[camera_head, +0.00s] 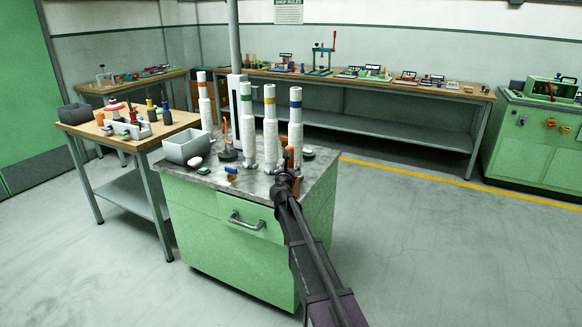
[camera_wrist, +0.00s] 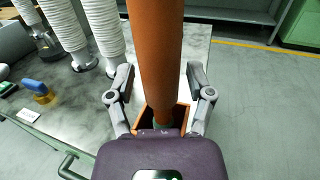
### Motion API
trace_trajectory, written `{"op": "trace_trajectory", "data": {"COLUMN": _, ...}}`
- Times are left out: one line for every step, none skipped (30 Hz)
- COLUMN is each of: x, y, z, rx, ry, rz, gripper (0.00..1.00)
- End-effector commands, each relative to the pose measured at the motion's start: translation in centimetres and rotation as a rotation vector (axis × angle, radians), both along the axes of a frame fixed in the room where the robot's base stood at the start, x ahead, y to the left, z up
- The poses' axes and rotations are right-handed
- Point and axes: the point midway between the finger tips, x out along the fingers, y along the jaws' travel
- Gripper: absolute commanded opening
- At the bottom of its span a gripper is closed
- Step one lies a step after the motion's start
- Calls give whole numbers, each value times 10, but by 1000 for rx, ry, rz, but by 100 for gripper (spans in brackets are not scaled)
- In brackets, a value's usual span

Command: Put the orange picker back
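An orange rod-like handle (camera_wrist: 160,50), which looks like the picker, fills the upper middle of the wrist view. Another orange upright handle (camera_head: 225,128) stands in a dark round base further left.
Tall white ribbed columns with green (camera_head: 246,120), yellow (camera_head: 270,125) and blue (camera_head: 295,120) bands stand close behind my gripper. A grey bin (camera_head: 185,147) and a yellow-and-blue piece (camera_head: 231,173) are on the cabinet. The floor to the right is clear.

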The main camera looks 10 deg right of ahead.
Motion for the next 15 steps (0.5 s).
{"op": "trace_trajectory", "data": {"x": 0, "y": 0, "z": 0, "rx": 0, "ry": 0, "rz": 0, "gripper": 76}}
{"op": "trace_trajectory", "data": {"x": 0, "y": 0, "z": 0, "rx": 0, "ry": 0, "rz": 0, "gripper": 76}}
{"op": "trace_trajectory", "data": {"x": 0, "y": 0, "z": 0, "rx": 0, "ry": 0, "rz": 0, "gripper": 76}}
{"op": "trace_trajectory", "data": {"x": 0, "y": 0, "z": 0, "rx": 0, "ry": 0, "rz": 0, "gripper": 76}}
{"op": "trace_trajectory", "data": {"x": 0, "y": 0, "z": 0, "rx": 0, "ry": 0, "rz": 0, "gripper": 76}}
{"op": "trace_trajectory", "data": {"x": 0, "y": 0, "z": 0, "rx": 0, "ry": 0, "rz": 0, "gripper": 76}}
{"op": "trace_trajectory", "data": {"x": 0, "y": 0, "z": 0, "rx": 0, "ry": 0, "rz": 0, "gripper": 76}}
{"op": "trace_trajectory", "data": {"x": 0, "y": 0, "z": 0, "rx": 0, "ry": 0, "rz": 0, "gripper": 76}}
{"op": "trace_trajectory", "data": {"x": 0, "y": 0, "z": 0, "rx": 0, "ry": 0, "rz": 0, "gripper": 76}}
{"op": "trace_trajectory", "data": {"x": 0, "y": 0, "z": 0, "rx": 0, "ry": 0, "rz": 0, "gripper": 76}}
{"op": "trace_trajectory", "data": {"x": 0, "y": 0, "z": 1, "rx": 0, "ry": 0, "rz": 0, "gripper": 76}}
{"op": "trace_trajectory", "data": {"x": 0, "y": 0, "z": 1, "rx": 0, "ry": 0, "rz": 0, "gripper": 76}}
{"op": "trace_trajectory", "data": {"x": 0, "y": 0, "z": 2, "rx": 0, "ry": 0, "rz": 0, "gripper": 76}}
{"op": "trace_trajectory", "data": {"x": 0, "y": 0, "z": 2, "rx": 0, "ry": 0, "rz": 0, "gripper": 76}}
{"op": "trace_trajectory", "data": {"x": 0, "y": 0, "z": 3, "rx": 0, "ry": 0, "rz": 0, "gripper": 76}}
